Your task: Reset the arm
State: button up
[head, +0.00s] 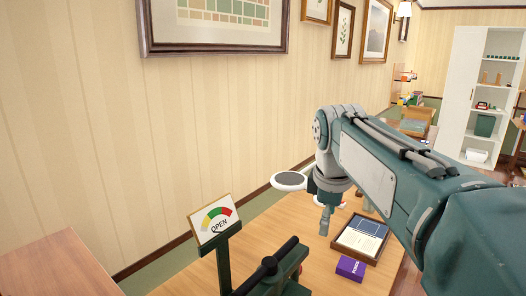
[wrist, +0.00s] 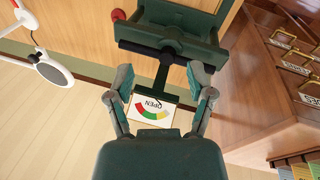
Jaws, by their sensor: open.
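My gripper (wrist: 160,82) is open in the wrist view, its two fingers spread with nothing held between them. In the head view the card (head: 213,219) sits on a green post at the table's left, beside a black handle (head: 279,262). My arm reaches in from the right; I cannot tell its fingers clearly there.
A white round lamp head (head: 290,181) is close beside my wrist. A wooden tray (head: 377,253) with papers and a purple box (head: 350,268) lie on the table. The wall and picture frames are at left and back. A white shelf (head: 464,92) stands far right.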

jog(key=s+d+f+m+t, duration=0.1)
jog(key=s+f+m, duration=0.5)
jog(key=s, duration=0.4)
jog(key=s+d+f+m+t, duration=0.2)
jog(key=s+f+m, duration=0.4)
jog(key=s, duration=0.4)
jog(key=shift+f+m, duration=0.4)
jog(key=shift+m, duration=0.2)
